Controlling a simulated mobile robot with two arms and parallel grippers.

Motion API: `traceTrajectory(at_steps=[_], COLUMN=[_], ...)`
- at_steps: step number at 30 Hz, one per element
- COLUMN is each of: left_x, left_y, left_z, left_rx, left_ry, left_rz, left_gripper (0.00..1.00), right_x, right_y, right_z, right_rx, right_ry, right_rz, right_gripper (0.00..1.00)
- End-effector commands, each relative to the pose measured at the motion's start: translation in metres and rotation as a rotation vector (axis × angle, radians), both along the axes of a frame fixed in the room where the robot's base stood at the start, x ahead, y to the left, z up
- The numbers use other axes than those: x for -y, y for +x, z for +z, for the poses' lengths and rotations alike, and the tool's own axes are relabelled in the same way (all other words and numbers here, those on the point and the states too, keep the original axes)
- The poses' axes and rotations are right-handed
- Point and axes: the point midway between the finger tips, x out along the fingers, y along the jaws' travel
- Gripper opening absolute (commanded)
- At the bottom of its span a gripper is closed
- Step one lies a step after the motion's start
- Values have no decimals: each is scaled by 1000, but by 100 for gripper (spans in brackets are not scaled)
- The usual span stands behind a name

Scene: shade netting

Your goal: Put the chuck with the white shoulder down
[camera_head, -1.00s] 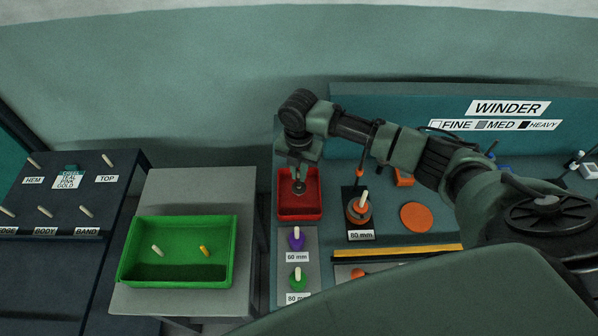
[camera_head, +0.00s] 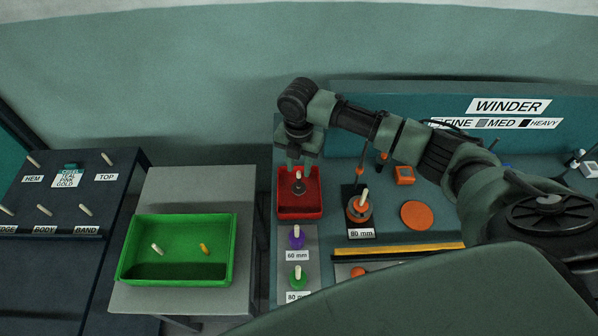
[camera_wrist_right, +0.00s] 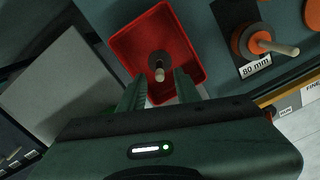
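A dark grey chuck with a cream peg (camera_head: 299,184) sits in the red tray (camera_head: 316,208). It also shows in the right wrist view (camera_wrist_right: 158,66), peg up, inside the red tray (camera_wrist_right: 124,42). A white shoulder cannot be made out on it. My right gripper (camera_head: 298,167) is above the tray, pointing down. My left gripper is not in view.
Right of the tray is an orange chuck on an 80 mm plate (camera_head: 361,235). Purple (camera_head: 296,240) and green (camera_head: 298,281) chucks stand below it. A green tray (camera_head: 180,279) with two pegs is on the left table. An orange disc (camera_head: 417,215) lies farther right.

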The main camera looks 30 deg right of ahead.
Motion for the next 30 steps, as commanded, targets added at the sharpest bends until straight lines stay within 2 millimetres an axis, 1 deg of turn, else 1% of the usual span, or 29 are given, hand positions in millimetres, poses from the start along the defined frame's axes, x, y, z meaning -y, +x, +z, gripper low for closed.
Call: traceTrajectory(at_steps=[3,6,9,13,18,30], left_x=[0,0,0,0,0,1], left_y=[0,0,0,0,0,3], left_z=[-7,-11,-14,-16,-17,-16], left_rx=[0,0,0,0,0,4], left_ry=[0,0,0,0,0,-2], left_rz=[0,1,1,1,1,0], left_gripper=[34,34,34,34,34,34], right_x=[0,0,0,0,0,-1], right_y=[2,2,2,1,0,0], right_z=[26,47,65,80,87,86], right_rx=[6,6,6,2,1,0], right_ry=[0,1,1,1,1,1], right_rz=[0,0,0,-1,-2,-4], right_gripper=[33,33,33,33,33,33])
